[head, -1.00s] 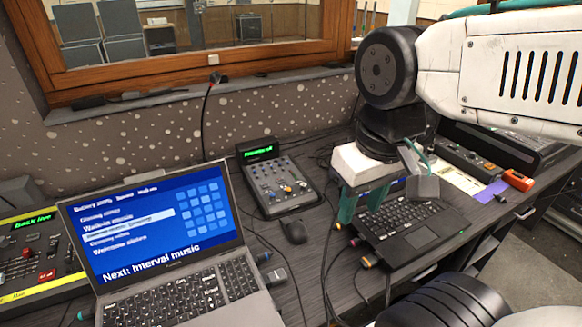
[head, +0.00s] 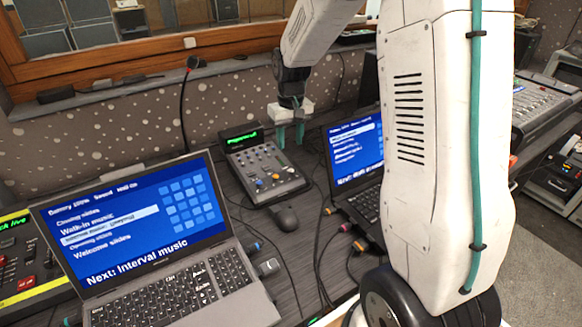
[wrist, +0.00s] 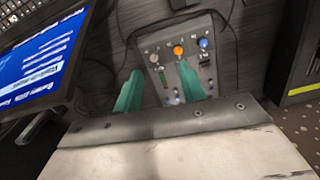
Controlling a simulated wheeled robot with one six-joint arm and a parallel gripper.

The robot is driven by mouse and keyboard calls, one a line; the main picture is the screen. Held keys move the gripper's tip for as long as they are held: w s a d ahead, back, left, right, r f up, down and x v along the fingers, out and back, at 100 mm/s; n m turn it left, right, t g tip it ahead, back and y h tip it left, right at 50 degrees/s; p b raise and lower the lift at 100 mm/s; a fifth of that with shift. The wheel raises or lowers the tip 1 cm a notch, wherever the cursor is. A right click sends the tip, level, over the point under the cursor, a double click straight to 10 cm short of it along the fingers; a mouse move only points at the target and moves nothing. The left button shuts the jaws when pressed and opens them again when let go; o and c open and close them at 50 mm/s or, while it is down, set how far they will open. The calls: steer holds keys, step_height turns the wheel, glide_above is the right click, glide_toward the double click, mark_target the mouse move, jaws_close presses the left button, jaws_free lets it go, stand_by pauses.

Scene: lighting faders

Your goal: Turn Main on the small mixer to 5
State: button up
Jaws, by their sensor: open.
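The small mixer (head: 262,170) is a dark grey desk unit with a green-lit display at its back, several small knobs and a few larger coloured knobs near its front. In the wrist view the mixer (wrist: 153,45) shows a grey, an orange (wrist: 179,51) and a blue knob (wrist: 203,43) in a row. Labels and the knob settings are too small to read. My gripper (head: 289,135) hangs above the back right of the mixer with its teal fingers apart and nothing between them. In the wrist view its fingers (wrist: 160,92) reach over the mixer's panel, hiding part of it.
A laptop (head: 140,235) stands front left and a second laptop (head: 355,155) right of the mixer. A mouse (head: 286,219) lies in front of the mixer, among cables. A microphone (head: 193,63) on a thin stem stands behind. A yellow-edged console (head: 30,290) sits far left.

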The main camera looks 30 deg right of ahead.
glide_above(291, 170)
step_height(291, 170, down, 6)
steer(key=shift+s+r, duration=0.1)
step_height(291, 170, down, 8)
steer(key=shift+f, duration=0.1)
jaws_close()
